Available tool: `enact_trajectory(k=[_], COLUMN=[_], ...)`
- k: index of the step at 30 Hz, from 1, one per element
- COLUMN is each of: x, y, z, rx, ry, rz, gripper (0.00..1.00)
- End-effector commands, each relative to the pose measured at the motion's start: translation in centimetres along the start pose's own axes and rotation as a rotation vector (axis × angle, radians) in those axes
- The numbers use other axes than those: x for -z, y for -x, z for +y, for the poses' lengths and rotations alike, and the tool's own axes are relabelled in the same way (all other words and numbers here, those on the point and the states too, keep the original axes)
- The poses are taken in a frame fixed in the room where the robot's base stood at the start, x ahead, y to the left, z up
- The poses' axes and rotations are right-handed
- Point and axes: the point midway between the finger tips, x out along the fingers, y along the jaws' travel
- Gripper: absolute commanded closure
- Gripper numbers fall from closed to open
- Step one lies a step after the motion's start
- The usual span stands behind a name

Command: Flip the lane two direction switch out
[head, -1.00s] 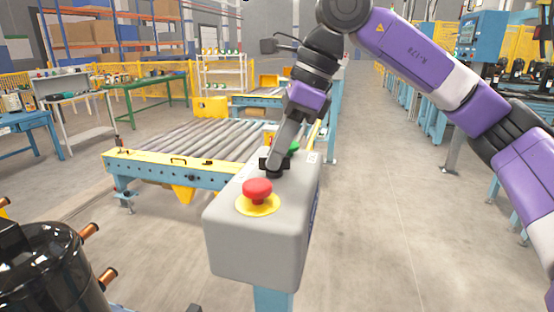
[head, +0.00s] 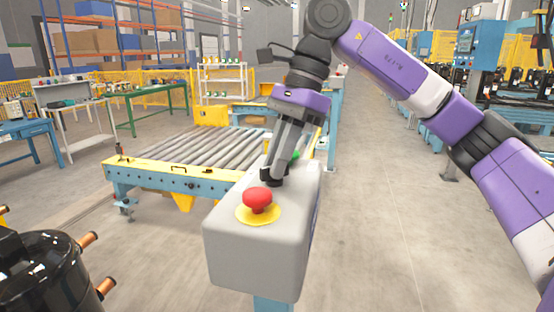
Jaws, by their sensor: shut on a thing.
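A grey control box (head: 262,252) stands on a blue post in the middle of the head view. On its top are a red mushroom button (head: 257,199) on a yellow disc and, farther back, a green button (head: 295,154) partly behind my gripper. My gripper (head: 273,177) points down onto the box top behind the red button. It is shut on a small black switch (head: 272,181), mostly hidden by the fingers. The switch's labels and exact position cannot be read.
A roller conveyor (head: 190,155) with a yellow and blue frame lies behind and left of the box. A black compressor (head: 50,270) with copper stubs is at lower left. The floor to the right is clear beneath my arm.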

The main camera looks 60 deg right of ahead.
Motion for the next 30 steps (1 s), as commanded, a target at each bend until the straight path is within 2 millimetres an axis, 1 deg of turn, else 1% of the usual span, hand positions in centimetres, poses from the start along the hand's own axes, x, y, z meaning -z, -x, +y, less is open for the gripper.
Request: enact_trajectory(k=[10,11,12,13,14,23,26,30], x=[-0.1,-0.1,-0.1,-0.1,-0.1,0.0,0.0,0.0], y=[0.1,0.1,0.1,0.1,0.1,0.1,0.7,2.8], z=[0.0,0.0,0.0,0.0,0.0,0.0,0.0,-0.1], rx=[0.002,0.002,0.002,0.001,0.001,0.000,0.001,0.003], ry=[0.004,0.004,0.004,0.004,0.003,0.002,0.001,0.000], rz=[-0.001,-0.001,-0.001,-0.001,-0.001,0.000,0.000,0.001], gripper=[1.00,0.82,0.75,0.69,0.66,0.66,0.66,0.66])
